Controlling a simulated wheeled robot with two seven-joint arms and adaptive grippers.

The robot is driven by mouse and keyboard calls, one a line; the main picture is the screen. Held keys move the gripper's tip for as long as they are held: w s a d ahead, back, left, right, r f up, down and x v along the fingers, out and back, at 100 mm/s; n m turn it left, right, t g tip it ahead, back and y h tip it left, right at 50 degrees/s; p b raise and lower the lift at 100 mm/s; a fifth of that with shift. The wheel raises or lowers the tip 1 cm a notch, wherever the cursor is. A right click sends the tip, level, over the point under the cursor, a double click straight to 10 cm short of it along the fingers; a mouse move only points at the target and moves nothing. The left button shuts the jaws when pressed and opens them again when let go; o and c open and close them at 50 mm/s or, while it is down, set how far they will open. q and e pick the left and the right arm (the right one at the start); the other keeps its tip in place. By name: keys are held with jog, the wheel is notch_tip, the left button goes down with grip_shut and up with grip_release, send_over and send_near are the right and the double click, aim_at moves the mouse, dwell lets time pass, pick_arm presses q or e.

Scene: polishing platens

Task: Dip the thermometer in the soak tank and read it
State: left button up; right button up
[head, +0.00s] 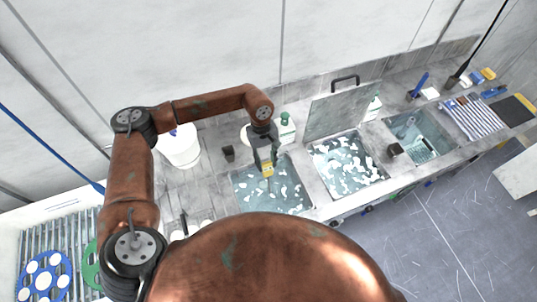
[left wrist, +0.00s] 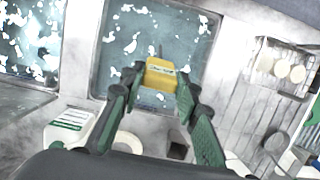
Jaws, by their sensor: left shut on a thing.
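The yellow thermometer (head: 267,169) is in my left gripper (head: 266,164), above the left water tank (head: 235,189) with white foam patches. In the left wrist view, the gripper's two green-and-black fingers (left wrist: 161,88) are shut on the yellow thermometer body (left wrist: 161,75), and its thin grey probe (left wrist: 159,51) points away over the tank water (left wrist: 150,30). I cannot tell whether the probe tip touches the water. Its display is too small to read. A second foamy tank (head: 345,163) lies to the right; which one is the soak tank is not marked legibly. My right gripper is not in view.
A raised grey lid (head: 340,112) stands behind the second tank. A clear-water basin (head: 432,133) is farther right. A green-capped bottle (head: 286,130), a dark cup (head: 228,153) and a white bucket (head: 181,150) stand near my left arm. A wire rack (left wrist: 270,55) holds white discs.

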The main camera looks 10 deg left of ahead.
pick_arm(q)
jog(key=shift+w+d+f+n, duration=0.1)
jog(key=shift+d+f+n, duration=0.1)
jog(key=shift+f, duration=0.3)
jog(key=shift+w+d+f+n, duration=0.1)
jog(key=shift+d+f, duration=0.1)
jog(key=shift+f, duration=0.25)
jog(key=w+a+b+x, duration=0.1)
jog(key=b+x, duration=0.3)
jog(key=x, duration=0.8)
jog(key=shift+w+a+f, duration=0.25)
jog(key=shift+w+f, duration=0.35)
jog(key=shift+w, duration=0.15)
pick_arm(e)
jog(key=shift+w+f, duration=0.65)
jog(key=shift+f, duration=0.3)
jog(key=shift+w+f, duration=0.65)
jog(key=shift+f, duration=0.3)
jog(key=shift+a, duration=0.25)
pick_arm(q)
jog(key=shift+r, duration=0.1)
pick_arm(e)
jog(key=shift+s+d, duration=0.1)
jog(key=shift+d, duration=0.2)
